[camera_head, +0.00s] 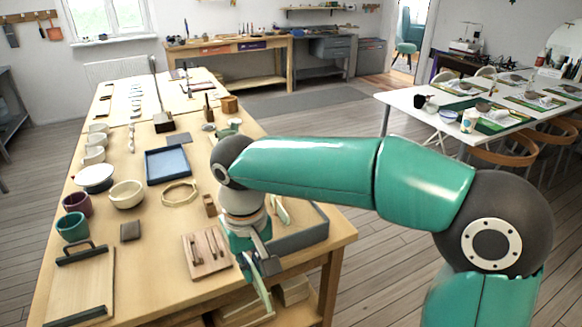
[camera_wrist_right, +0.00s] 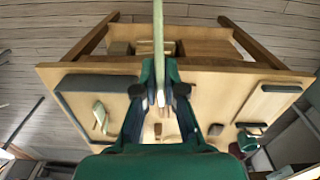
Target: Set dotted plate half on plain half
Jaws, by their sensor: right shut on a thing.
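My right gripper (camera_head: 257,262) is in front of the near right part of the table, shut on a pale green plate half (camera_head: 259,299). In the right wrist view, the plate half (camera_wrist_right: 158,35) shows edge-on, sticking out from between the fingers (camera_wrist_right: 160,97). No dots can be made out on it. Another pale green piece (camera_head: 280,211), seemingly the other plate half, is at the grey tray (camera_head: 302,237), partly hidden by my arm. It also shows in the right wrist view (camera_wrist_right: 100,112). My left gripper is not in view.
A wooden block with dark tools (camera_head: 207,254) lies left of my gripper. A board with dark handles (camera_head: 80,288), a blue tray (camera_head: 167,165) and several bowls (camera_head: 126,194) stand farther left. Wooden pieces lie on the shelf below the table edge (camera_head: 290,291).

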